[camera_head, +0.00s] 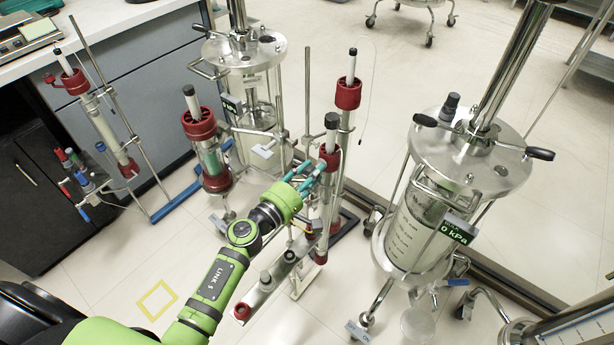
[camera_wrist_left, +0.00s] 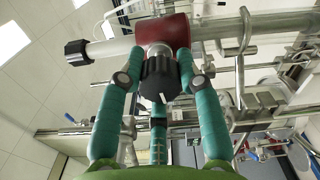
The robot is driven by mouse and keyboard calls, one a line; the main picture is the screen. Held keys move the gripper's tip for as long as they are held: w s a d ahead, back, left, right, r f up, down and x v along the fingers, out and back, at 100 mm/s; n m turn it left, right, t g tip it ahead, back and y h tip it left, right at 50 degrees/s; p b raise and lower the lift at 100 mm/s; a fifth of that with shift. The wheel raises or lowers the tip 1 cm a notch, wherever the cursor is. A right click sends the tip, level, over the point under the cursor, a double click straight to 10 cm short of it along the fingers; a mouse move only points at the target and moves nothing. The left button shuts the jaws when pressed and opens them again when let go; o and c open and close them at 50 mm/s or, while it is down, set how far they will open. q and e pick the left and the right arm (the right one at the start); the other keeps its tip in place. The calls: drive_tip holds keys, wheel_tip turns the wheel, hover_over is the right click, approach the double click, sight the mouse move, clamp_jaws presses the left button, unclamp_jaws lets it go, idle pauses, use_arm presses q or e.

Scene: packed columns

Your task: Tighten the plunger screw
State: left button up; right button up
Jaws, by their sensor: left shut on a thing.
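My left gripper (camera_head: 312,170) reaches from the lower left to the upper part of a slim column, at its red collar (camera_head: 330,153). A plunger with a black cap (camera_head: 331,120) rises above that collar. In the left wrist view, the teal fingers of the gripper (camera_wrist_left: 160,80) are shut on a black ribbed knob with a white mark, the plunger screw (camera_wrist_left: 159,79). It sits against the red collar (camera_wrist_left: 162,32), with the white plunger rod (camera_wrist_left: 108,48) and its black cap (camera_wrist_left: 77,53) to the left. The fingers hide the knob in the head view. My right gripper is not in view.
A taller column with a red collar (camera_head: 348,93) stands close behind. A wide red-ended column (camera_head: 199,123) is to the left. A large steel-lidded vessel (camera_head: 466,160) with a 0 kPa display (camera_head: 458,229) stands right. A metal stand rod (camera_head: 307,90) rises near the gripper.

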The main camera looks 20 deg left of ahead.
use_arm(q)
drive_tip(key=o, duration=1.1)
drive_tip(key=shift+d+r+m, duration=0.15)
drive_tip(key=shift+m, duration=0.35)
drive_tip(key=shift+o, duration=0.2)
drive_tip(key=shift+s+a+f, duration=0.2)
drive_tip(key=shift+s, duration=0.25)
drive_tip(key=b+v, duration=0.1)
drive_tip(key=v, duration=0.5)
drive_tip(key=shift+s, duration=0.15)
